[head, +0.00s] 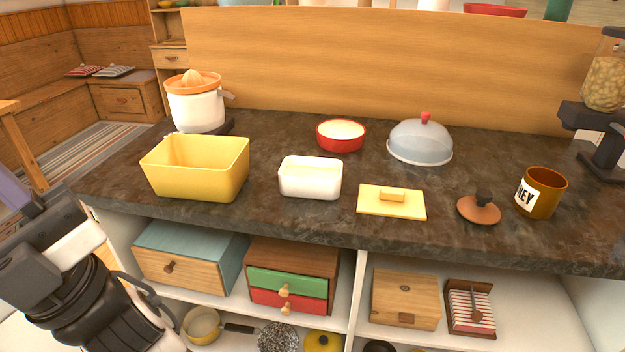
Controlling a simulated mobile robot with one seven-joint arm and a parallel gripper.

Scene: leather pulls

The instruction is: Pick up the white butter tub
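The white butter tub (311,182) is a small, open rectangular tub with rounded corners. It stands upright on the dark stone counter (300,222), near the front edge and left of the middle. Nothing covers it in the head view. Parts of my arm show at the lower left, in front of the counter and well apart from the tub. My gripper's fingertips cannot be made out.
A large yellow bin (195,180) stands left of the tub, and a yellow lid (391,206) lies to its right. Behind are a red dish (341,143), a domed cover (420,142) and a juicer (197,108). A mug (547,195) and brown lid (478,212) are farther right.

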